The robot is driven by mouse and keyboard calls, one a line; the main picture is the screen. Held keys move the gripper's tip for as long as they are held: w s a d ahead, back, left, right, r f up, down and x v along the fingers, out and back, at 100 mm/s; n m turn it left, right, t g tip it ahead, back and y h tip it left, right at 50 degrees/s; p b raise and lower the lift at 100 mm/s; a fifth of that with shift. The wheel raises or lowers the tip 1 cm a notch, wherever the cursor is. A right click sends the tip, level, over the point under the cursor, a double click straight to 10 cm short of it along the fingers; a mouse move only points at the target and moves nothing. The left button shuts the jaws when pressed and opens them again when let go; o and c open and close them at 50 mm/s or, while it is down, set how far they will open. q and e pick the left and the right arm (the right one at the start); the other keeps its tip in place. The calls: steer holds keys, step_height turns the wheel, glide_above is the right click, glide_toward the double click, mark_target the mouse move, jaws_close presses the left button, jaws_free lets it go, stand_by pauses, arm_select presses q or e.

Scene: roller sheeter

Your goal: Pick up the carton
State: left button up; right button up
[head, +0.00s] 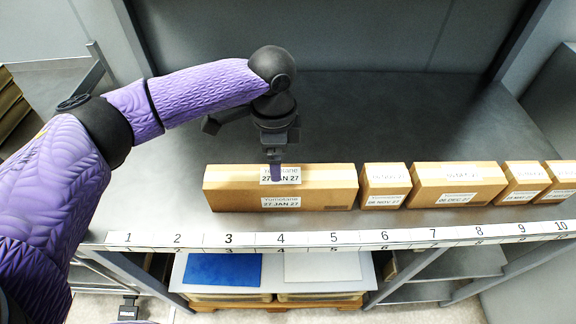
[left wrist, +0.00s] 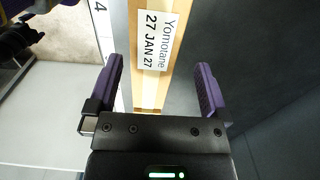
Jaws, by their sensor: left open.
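A long brown carton (head: 332,190) lies on the grey shelf behind numbers 3 to 5, with white labels reading "27 JAN 27" on its top and front. My left gripper (head: 275,172) is over the middle of its top and hides part of the top label. In the left wrist view, the carton (left wrist: 150,88) runs between the two purple fingers of the open left gripper (left wrist: 160,63). The fingers are on either side of it, with gaps visible; I cannot tell how far down they reach. My right gripper is not in view.
A smaller carton (head: 386,186) stands just right of the long one, with a narrow gap. Another long carton (head: 455,185) and smaller ones continue right. A numbered strip (head: 330,239) marks the shelf's front edge. The shelf behind the cartons is clear.

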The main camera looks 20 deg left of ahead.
mark_target(281, 183)
arm_select(q)
steer(key=f+b, duration=0.1)
steer(key=f, duration=0.1)
steer(key=f+b, duration=0.1)
steer(key=f, duration=0.2)
steer(key=f+b, duration=0.1)
steer(key=f, duration=0.2)
steer(key=shift+s+d+f, duration=0.15)
steer(key=shift+d, duration=0.25)
steer(key=shift+f, duration=0.35)
jaws_close()
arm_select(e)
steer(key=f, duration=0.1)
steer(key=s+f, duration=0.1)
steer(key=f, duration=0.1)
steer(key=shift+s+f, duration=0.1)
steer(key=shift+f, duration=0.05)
arm_select(q)
steer(key=shift+r, duration=0.1)
